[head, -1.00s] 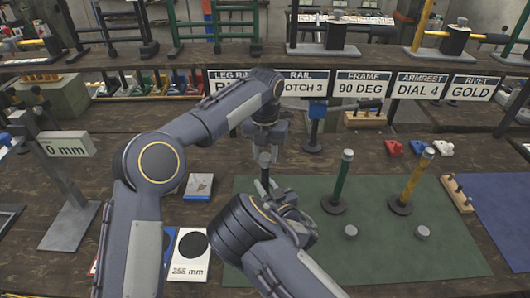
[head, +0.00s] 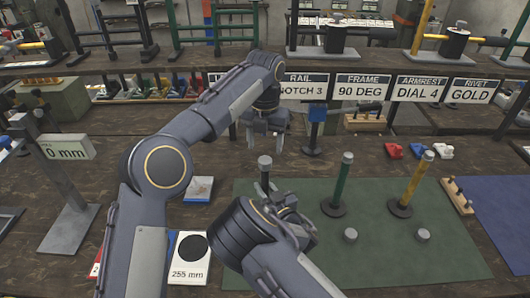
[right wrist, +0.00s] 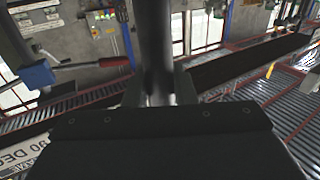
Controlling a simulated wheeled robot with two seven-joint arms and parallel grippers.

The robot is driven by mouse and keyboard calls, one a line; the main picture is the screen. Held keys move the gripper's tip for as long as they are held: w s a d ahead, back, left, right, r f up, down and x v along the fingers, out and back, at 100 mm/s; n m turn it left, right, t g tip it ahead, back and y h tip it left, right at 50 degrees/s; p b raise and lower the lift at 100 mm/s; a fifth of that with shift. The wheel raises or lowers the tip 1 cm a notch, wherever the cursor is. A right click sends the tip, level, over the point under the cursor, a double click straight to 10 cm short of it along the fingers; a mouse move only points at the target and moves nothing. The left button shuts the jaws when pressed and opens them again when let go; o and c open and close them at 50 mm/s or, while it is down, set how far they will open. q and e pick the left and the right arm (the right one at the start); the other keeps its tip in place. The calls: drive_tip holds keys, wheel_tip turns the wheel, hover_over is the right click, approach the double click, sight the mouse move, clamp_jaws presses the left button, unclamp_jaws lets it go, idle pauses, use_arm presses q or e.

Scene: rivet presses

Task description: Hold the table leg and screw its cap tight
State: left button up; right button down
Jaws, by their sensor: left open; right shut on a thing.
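A dark table leg (head: 264,181) stands upright at the left part of the green mat, with a grey cap (head: 264,160) on its top. My right gripper (head: 287,207) is low and shut on this leg; its fingertips are partly hidden behind my own wrist. In the right wrist view the dark leg (right wrist: 155,45) rises between the two fingers. My left gripper (head: 265,143) is open and empty just above the cap, fingers pointing down and apart from it. How tightly the cap sits cannot be told.
A green leg (head: 341,182) and a yellow leg (head: 412,182) stand on round bases to the right. Two loose grey caps (head: 350,233) (head: 422,235) lie on the green mat (head: 385,260). A row of signs (head: 360,86) stands behind. A gauge stand (head: 68,190) is at left.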

sight(267, 192)
use_arm(q)
drive_tip(key=shift+r, duration=1.35)
use_arm(e)
drive_tip(key=c, duration=1.1)
unclamp_jaws()
use_arm(q)
wheel_tip(267, 192, down, 2)
drive_tip(key=shift+f+b, duration=0.1)
drive_tip(key=shift+b, duration=0.95)
use_arm(e)
drive_tip(key=v, duration=0.7)
drive_tip(key=shift+f, duration=0.15)
drive_tip(key=shift+s+d, duration=0.15)
drive_tip(key=shift+s, duration=0.25)
